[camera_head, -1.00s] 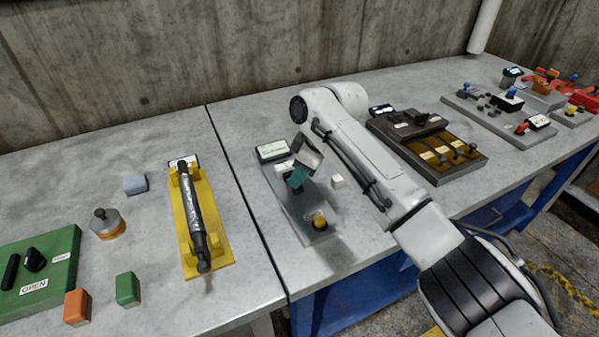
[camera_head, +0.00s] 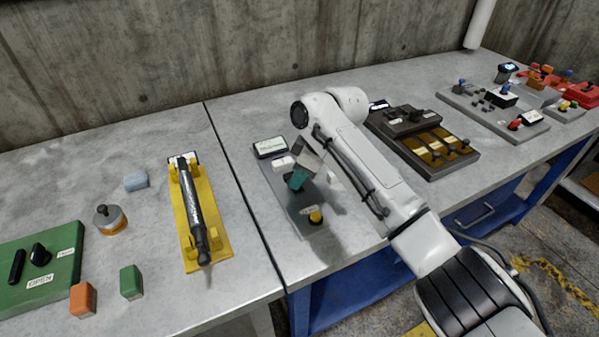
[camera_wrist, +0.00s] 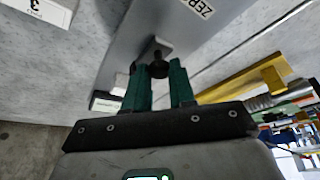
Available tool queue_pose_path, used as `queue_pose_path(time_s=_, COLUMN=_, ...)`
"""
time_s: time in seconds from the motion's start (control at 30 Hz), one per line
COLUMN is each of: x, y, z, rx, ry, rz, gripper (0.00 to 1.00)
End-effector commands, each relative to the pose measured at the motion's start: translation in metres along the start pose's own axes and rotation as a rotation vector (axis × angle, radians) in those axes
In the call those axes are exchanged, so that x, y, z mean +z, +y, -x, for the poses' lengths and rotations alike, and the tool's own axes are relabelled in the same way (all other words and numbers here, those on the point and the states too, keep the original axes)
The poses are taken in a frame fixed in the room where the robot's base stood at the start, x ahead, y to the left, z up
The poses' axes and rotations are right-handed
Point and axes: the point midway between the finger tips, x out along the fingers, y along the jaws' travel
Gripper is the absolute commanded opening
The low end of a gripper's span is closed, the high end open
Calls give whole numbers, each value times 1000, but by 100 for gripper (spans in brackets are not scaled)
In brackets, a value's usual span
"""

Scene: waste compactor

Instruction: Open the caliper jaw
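The caliper is a grey plate (camera_head: 288,201) on the bench, with a small display (camera_head: 270,147) at its far end and a yellow button (camera_head: 315,215) at its near end. A white block (camera_head: 283,163) sits near the display. My gripper (camera_head: 297,181), with teal fingers, is low over the middle of the plate. In the wrist view the gripper (camera_wrist: 160,70) is open, with its fingertips on either side of a dark knob (camera_wrist: 158,69) on the plate. I cannot tell whether they touch it. The caliper jaw is not clearly seen.
A yellow stand (camera_head: 220,243) with a dark cylinder is left of the plate. A brown tray device (camera_head: 470,163) stands to the right. A white cube (camera_head: 332,177) is partly hidden beside my arm. Several small blocks lie at the left.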

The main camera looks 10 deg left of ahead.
Motion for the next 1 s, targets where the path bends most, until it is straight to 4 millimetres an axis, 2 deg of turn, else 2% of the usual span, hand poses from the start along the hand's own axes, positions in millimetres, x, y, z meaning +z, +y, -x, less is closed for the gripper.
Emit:
queue_pose_path(time_s=0.03, x=0, y=0, z=0, rx=1, ry=1, rz=1, gripper=29)
queue_pose_path(time_s=0.23, x=0, y=0, z=0, rx=1, ry=0, rz=1, gripper=48)
queue_pose_path(time_s=0.57, x=0, y=0, z=4, rx=1, ry=0, rz=1, gripper=49)
queue_pose_path(time_s=0.67, x=-1, y=1, z=15, rx=2, ry=2, rz=2, gripper=49)
queue_pose_path(time_s=1.0, x=-1, y=1, z=78, rx=3, ry=2, rz=2, gripper=49)
